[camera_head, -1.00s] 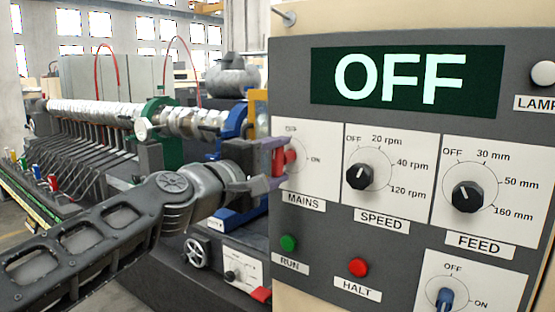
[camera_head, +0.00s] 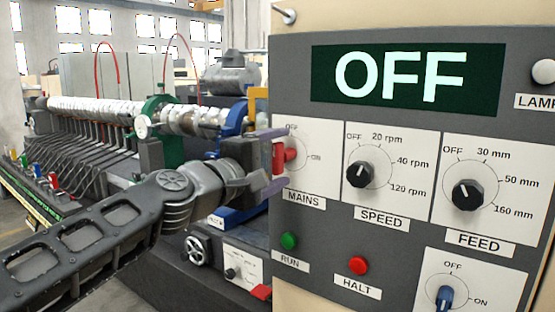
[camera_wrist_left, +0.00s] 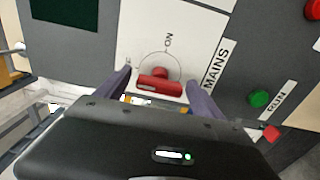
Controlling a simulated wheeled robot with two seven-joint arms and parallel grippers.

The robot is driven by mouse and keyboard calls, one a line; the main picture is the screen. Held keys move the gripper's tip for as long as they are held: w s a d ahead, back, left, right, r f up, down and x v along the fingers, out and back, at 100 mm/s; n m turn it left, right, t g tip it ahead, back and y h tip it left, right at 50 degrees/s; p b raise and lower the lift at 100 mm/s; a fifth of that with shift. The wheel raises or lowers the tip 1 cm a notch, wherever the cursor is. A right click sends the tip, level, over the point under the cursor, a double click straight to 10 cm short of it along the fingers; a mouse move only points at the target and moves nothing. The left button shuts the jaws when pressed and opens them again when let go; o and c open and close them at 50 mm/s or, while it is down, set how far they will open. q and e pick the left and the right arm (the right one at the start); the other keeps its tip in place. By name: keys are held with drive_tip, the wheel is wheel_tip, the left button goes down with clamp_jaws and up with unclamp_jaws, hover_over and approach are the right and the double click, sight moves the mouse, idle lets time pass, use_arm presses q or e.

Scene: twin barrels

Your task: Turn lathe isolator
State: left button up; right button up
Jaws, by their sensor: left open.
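The lathe isolator is the red MAINS switch (camera_head: 279,157) on the grey control panel. Its bar stands upright on the panel, in line with the OFF mark; ON is to the right. It also shows in the wrist view as a red bar (camera_wrist_left: 160,86) on a white plate. My left gripper (camera_head: 270,163) is open, with one purple finger above and one below the switch bar. In the wrist view the fingers (camera_wrist_left: 158,80) lie either side of the bar, with gaps and no visible contact. My right gripper is not in view.
The panel display (camera_head: 401,79) reads OFF. SPEED (camera_head: 369,168) and FEED (camera_head: 467,194) knobs sit to the right. The green RUN button (camera_head: 289,240) and red HALT button (camera_head: 358,265) are below, beside a blue switch (camera_head: 444,296). The lathe (camera_head: 110,118) stands behind my left arm.

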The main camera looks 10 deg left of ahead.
use_arm(q)
drive_tip(key=v, duration=0.8)
drive_tip(key=shift+b, duration=0.4)
